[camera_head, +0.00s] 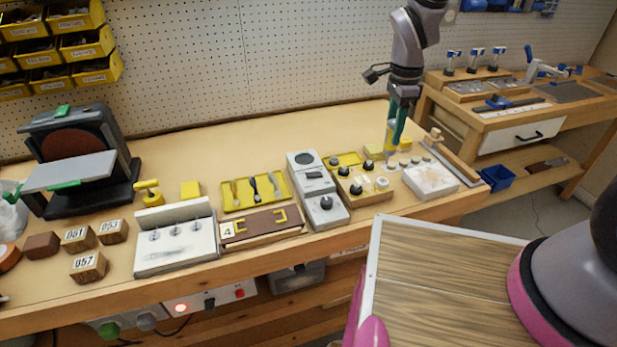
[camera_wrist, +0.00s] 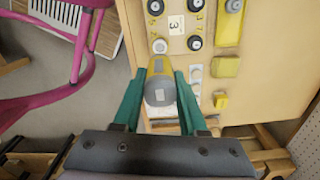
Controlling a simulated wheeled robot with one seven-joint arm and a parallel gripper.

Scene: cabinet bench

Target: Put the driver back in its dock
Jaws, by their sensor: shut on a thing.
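My gripper (camera_head: 394,122) is shut on the driver (camera_wrist: 160,88), a yellow and grey upright tool between the green fingers in the wrist view. In the head view, the driver (camera_head: 390,134) hangs below the fingers over the right part of the bench, partly hidden by them. Its lower end is near small pale round pads (camera_wrist: 195,72) and a panel with black knobs (camera_head: 362,186). I cannot tell whether it touches anything below. I cannot tell for sure which thing is its dock.
A white block (camera_head: 430,180) lies near the bench's right front corner. Yellow blocks (camera_wrist: 227,66) lie beside the pads. A grey device (camera_head: 318,190), a yellow tray (camera_head: 228,204) and a white stand with pins (camera_head: 150,262) are farther left. Bare wood lies behind them.

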